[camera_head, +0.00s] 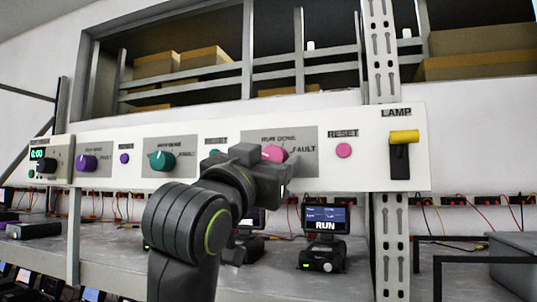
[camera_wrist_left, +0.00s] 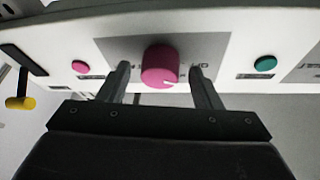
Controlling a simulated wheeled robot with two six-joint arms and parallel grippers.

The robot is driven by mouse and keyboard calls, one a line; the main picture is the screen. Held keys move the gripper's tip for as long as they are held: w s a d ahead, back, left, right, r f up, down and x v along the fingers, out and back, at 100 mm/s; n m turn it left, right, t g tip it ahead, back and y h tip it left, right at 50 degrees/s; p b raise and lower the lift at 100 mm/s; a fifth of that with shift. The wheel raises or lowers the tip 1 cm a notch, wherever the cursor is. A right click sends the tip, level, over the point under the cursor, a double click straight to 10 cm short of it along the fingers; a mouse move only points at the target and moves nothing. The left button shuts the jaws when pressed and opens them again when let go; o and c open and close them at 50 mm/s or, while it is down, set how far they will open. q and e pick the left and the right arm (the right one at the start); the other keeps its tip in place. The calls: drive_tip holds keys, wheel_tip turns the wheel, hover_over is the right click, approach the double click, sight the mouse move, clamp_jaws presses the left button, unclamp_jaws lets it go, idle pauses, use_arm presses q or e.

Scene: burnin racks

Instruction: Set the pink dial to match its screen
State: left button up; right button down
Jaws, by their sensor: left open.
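The pink dial (camera_head: 273,154) sits on a grey plate of the white panel, partly hidden by my left gripper (camera_head: 268,170) in the head view. The plate's legend reads RUN, DONE and FAULT. In the left wrist view my left gripper (camera_wrist_left: 159,68) is open, with one finger on each side of the pink dial (camera_wrist_left: 160,62) and a gap at both sides. A white mark shows on the dial's lower right there. A small screen (camera_head: 325,218) below the panel reads RUN; whether it belongs to the pink dial is unclear. My right gripper is out of view.
A pink reset button (camera_head: 344,151) and a yellow-handled lamp switch (camera_head: 404,138) are right of the dial. A teal dial (camera_head: 162,161) and a purple dial (camera_head: 87,163) are to its left. Another device screen (camera_head: 250,219) is partly hidden by my arm.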

use_arm(q)
drive_tip(key=c, duration=1)
drive_tip(key=shift+m, duration=0.4)
drive_tip(key=m+g+h+b, duration=0.1)
drive_tip(key=m, duration=0.1)
drive_tip(key=m+g+h+b, duration=0.1)
drive_tip(key=m, duration=0.2)
drive_tip(key=m+g+h+b, duration=0.1)
drive_tip(key=m, duration=0.1)
drive_tip(key=shift+a+r+m, duration=0.15)
drive_tip(key=shift+a+m, duration=0.1)
drive_tip(key=shift+m, duration=0.15)
drive_tip(key=shift+r+m+g+b, duration=0.1)
drive_tip(key=shift+m+g+b, duration=0.5)
drive_tip(key=shift+m, duration=0.8)
drive_tip(key=shift+g, duration=0.3)
